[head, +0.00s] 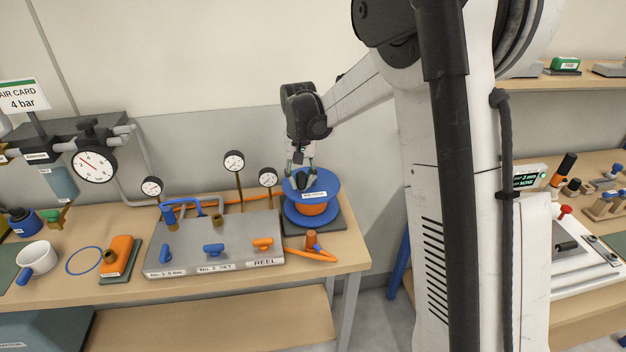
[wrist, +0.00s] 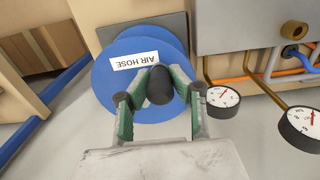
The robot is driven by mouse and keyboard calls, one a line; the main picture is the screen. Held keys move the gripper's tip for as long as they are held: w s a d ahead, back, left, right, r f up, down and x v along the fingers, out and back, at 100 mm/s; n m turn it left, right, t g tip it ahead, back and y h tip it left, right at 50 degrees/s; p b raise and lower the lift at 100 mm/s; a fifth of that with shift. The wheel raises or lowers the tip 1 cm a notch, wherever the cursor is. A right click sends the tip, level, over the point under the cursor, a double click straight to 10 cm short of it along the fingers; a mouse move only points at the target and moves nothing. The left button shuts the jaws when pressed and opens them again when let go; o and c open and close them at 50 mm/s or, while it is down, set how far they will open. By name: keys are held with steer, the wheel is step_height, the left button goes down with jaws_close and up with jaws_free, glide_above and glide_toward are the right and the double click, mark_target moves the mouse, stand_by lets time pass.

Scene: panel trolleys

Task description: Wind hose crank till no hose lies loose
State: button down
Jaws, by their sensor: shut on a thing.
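The hose reel (head: 300,190) has blue discs and an orange hose (head: 313,209) wound between them. It stands on a dark base plate at the right end of the left bench. In the wrist view the reel's blue top disc (wrist: 105,80) carries a label reading AIR HOSE. My gripper (head: 301,176) is above the disc, and its fingers (wrist: 160,92) are shut on the black crank knob (wrist: 159,86). The crank's arm is hidden.
A grey valve panel (head: 215,240) with blue and orange handles stands left of the reel. Gauges on thin posts (head: 234,162) rise behind it, close to my gripper. A mug (head: 37,260) and an orange tool (head: 117,256) lie farther left.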

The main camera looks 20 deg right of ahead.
steer(key=shift+w+a, duration=0.3)
steer(key=shift+w, duration=0.2)
steer(key=shift+w+a+b, duration=0.2)
steer(key=shift+w+b, duration=0.15)
steer(key=shift+w, duration=0.25)
steer(key=shift+w+a, duration=0.15)
steer(key=shift+w, duration=0.4)
